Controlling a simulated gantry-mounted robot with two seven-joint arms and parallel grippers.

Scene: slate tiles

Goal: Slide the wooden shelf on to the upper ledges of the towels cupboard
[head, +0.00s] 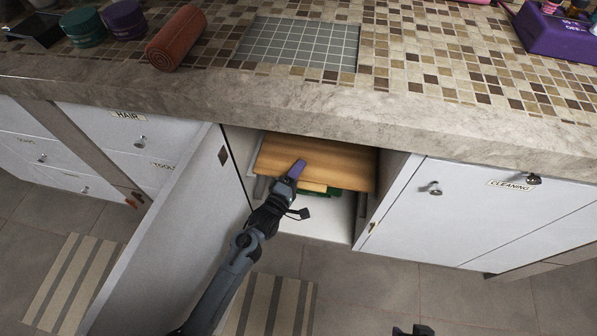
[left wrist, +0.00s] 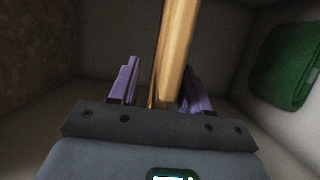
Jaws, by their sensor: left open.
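The wooden shelf (head: 330,158) is inside the open cupboard, high up under the countertop. My left gripper (head: 297,170) is at its front edge, with a purple finger showing above the board. In the left wrist view, the shelf (left wrist: 177,50) stands edge-on between the two open purple fingers, nearer the right one, with a gap on the left. I cannot tell whether it rests on the ledges, which are mostly hidden. A green folded towel (left wrist: 285,65) lies below the shelf. A dark part at the bottom edge may be my right gripper (head: 412,330).
The cupboard door (head: 165,240) stands open on the left. The stone countertop (head: 300,105) overhangs the opening. A closed white cleaning cupboard (head: 470,210) is on the right. A rolled brown towel (head: 176,38) and a purple box (head: 550,28) are on the counter.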

